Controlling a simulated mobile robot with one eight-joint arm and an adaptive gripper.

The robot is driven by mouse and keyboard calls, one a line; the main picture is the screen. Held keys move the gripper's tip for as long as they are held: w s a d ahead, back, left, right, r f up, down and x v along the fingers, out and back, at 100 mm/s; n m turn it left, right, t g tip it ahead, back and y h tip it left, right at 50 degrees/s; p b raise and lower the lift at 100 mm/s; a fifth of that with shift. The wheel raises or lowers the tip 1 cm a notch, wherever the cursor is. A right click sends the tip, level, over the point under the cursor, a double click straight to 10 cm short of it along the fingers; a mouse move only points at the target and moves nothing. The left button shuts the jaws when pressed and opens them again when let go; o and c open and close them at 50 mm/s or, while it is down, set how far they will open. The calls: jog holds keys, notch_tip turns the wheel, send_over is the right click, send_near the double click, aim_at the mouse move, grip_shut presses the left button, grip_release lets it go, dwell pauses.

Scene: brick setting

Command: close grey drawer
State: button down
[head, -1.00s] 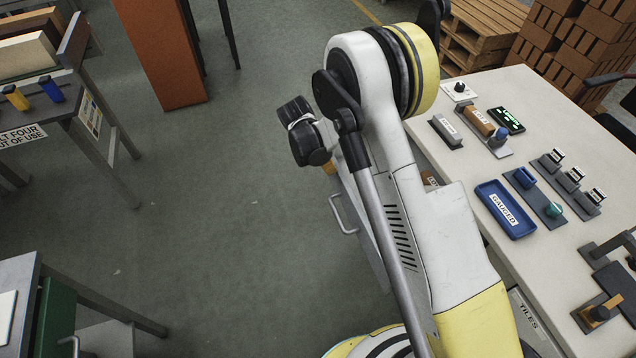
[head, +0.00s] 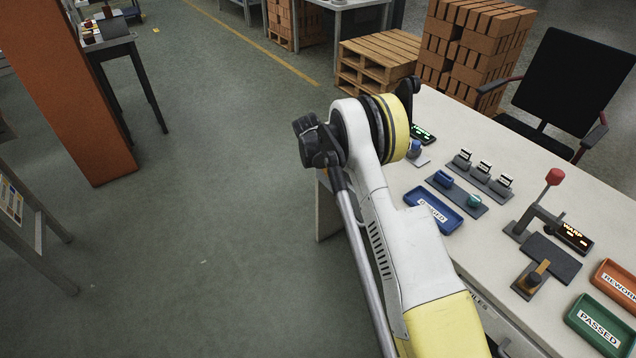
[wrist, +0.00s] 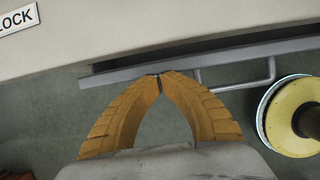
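The grey drawer (wrist: 130,74) shows in the wrist view as a thin front below the pale desk top, with a bar handle (wrist: 240,84) on its right part. A narrow dark gap lies between the drawer front and the desk edge, so it stands slightly out. My gripper (wrist: 160,76) is shut and empty, its orange fingertips together at the drawer front, left of the handle. I cannot tell whether they press on it. In the head view my arm hides the drawer and gripper.
The desk (head: 590,190) carries a blue tray (head: 433,210), a green tray (head: 600,325), an orange tray (head: 618,285) and a red-knobbed lever (head: 553,178). A black chair (head: 578,85) stands behind it. An orange panel (head: 75,100) stands at left. The floor between is clear.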

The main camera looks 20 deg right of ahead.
jog(key=shift+w+d, duration=0.2)
jog(key=shift+d, duration=0.4)
jog(key=shift+w+d, duration=0.15)
jog(key=shift+d, duration=0.45)
